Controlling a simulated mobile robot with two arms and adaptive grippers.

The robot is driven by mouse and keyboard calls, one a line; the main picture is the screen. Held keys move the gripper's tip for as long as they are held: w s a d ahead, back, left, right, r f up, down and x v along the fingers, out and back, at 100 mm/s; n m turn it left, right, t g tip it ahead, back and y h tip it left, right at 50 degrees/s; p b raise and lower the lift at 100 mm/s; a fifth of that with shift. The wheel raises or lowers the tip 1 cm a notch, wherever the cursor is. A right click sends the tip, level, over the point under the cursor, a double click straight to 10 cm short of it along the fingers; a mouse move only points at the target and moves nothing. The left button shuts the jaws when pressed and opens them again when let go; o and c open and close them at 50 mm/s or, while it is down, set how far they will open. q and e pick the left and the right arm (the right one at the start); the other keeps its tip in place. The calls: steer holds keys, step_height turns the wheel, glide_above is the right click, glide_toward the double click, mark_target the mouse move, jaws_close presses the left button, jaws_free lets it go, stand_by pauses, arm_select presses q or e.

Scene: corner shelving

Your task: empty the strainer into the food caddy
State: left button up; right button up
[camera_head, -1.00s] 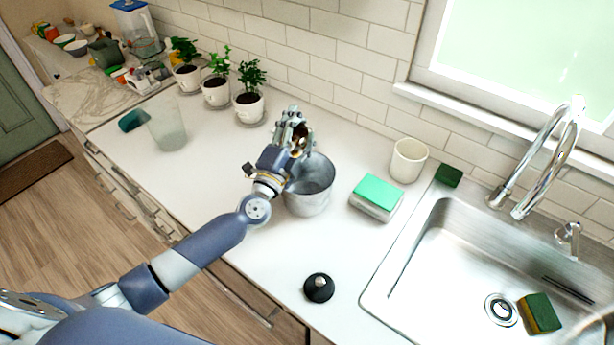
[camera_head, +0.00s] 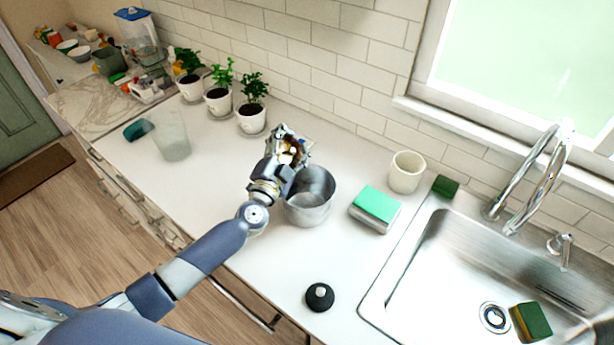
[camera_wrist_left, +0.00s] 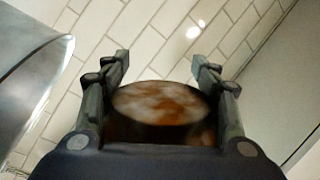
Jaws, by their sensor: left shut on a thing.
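The food caddy is a grey metal bucket (camera_head: 309,214), open at the top, standing upright on the counter. My left gripper (camera_head: 290,150) is beside its far left rim, higher than the counter. It is shut on a small round thing with brown and pale mottling, which I take as the strainer (camera_head: 289,147). In the left wrist view the strainer (camera_wrist_left: 160,104) sits between both fingers, and the caddy's metal wall (camera_wrist_left: 30,85) shows at the left. The caddy's inside looks empty where visible; its floor is partly hidden. My right gripper is not in view.
A green-topped sponge block (camera_head: 376,207) and a white cup (camera_head: 406,171) stand right of the caddy. A black round knob-like piece (camera_head: 320,297) lies in front. Potted plants (camera_head: 251,118) line the wall behind. The sink (camera_head: 440,255) is at the right.

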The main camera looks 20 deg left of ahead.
arm_select(q)
steer(key=shift+w+a+n+p, duration=0.1)
steer(key=shift+a+n+p, duration=0.05)
steer(key=shift+n+p, duration=0.6)
steer(key=shift+w+a+f+n+g+p, duration=0.15)
steer(key=shift+a+f+n+g+p, duration=0.35)
steer(key=shift+n+p, duration=0.5)
steer(key=shift+w+a+r+n, duration=0.1)
steer(key=shift+w+a+n, duration=0.15)
steer(key=shift+a+n, duration=0.45)
steer(key=w+a+f+n+g, duration=0.1)
steer(key=a+f+n+g, duration=0.1)
steer(key=a+f+n, duration=0.2)
steer(key=shift+w+a+n, duration=0.25)
steer(key=shift+w+n, duration=0.15)
steer(key=shift+n, duration=0.15)
steer(key=shift+f, duration=0.1)
